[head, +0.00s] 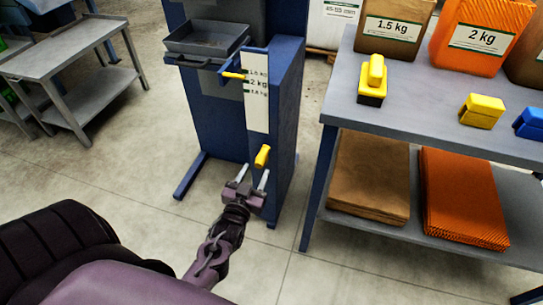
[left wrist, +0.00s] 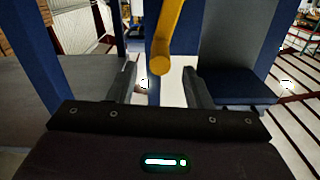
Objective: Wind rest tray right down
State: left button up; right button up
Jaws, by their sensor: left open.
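The grey rest tray (head: 205,40) sits high on the front of a blue machine column (head: 225,130). A white scale strip (head: 257,110) with kg marks runs down the column, and a yellow pointer (head: 234,75) stands near its top mark. A yellow crank handle (head: 262,157) sticks out low on the column. My left gripper (head: 254,176) is open just below and in front of the handle. In the left wrist view, the yellow handle (left wrist: 162,55) shows between the spread fingers (left wrist: 160,85), which appear apart from it. My right gripper is out of view.
A grey table (head: 400,100) at the right holds 1.5 kg and 2 kg bags (head: 467,37) and yellow and blue blocks; its lower shelf bears brown and orange stacks. A grey cart (head: 75,65) stands at the left. The floor between is clear.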

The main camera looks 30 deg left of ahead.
aim_at(262, 157)
pick_arm(q)
jog(key=b+x, duration=0.1)
jog(key=x, duration=0.6)
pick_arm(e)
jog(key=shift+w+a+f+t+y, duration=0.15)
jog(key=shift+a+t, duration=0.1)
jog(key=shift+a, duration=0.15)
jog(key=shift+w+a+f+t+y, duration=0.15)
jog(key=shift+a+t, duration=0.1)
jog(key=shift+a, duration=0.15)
pick_arm(q)
jog(key=shift+c, duration=0.4)
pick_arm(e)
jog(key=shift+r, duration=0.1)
pick_arm(q)
grip_shut()
